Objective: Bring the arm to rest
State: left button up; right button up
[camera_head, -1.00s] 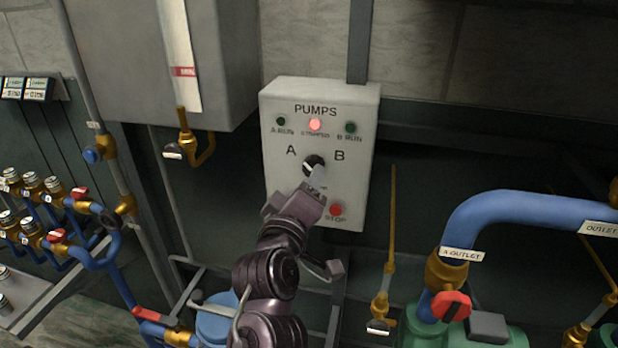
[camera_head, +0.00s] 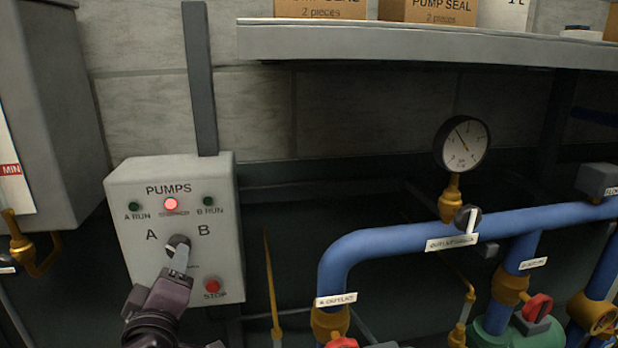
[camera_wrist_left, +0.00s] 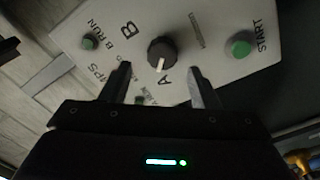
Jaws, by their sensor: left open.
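My left gripper (camera_head: 180,260) is in front of the white pumps panel (camera_head: 225,265), at the lower left of the head view. Its jaws are open and empty in the left wrist view (camera_wrist_left: 158,82). The black selector knob (camera_wrist_left: 162,50) lies beyond the fingertips, and its white mark points toward the letter A. In the head view the knob (camera_head: 178,243) shows just above the fingertip. My right gripper is not in view.
The red lamp (camera_head: 171,204) is lit, and both run lamps look dark. A green START button (camera_wrist_left: 240,47) and a red STOP button (camera_head: 212,286) are near the gripper. Blue pipes (camera_head: 400,240) with a gauge (camera_head: 462,145) stand right, under a shelf (camera_head: 420,45).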

pick_arm(q)
jog(key=x, duration=0.5)
jog(key=s+d+f+m+g+h+p, duration=0.2)
jog(key=s+d+f+m+g+h, duration=0.1)
jog(key=f+m, duration=0.45)
jog(key=s+d+f+m+g+h, duration=0.15)
jog(key=s+f+m+g, duration=0.3)
jog(key=s+f, duration=0.5)
jog(key=s+d+f+m+g, duration=0.2)
jog(key=s+f+m+g, duration=0.3)
jog(key=s+f, duration=0.45)
notch_tip(320, 180, down, 30)
jog(key=s+g, duration=0.3)
jog(key=s+a+f, duration=0.3)
jog(key=s+f, duration=1.4)
jog(key=s, duration=0.2)
jog(key=shift+f+n+g, duration=0.25)
jog(key=shift+n+g, duration=0.05)
jog(key=shift+g, duration=0.15)
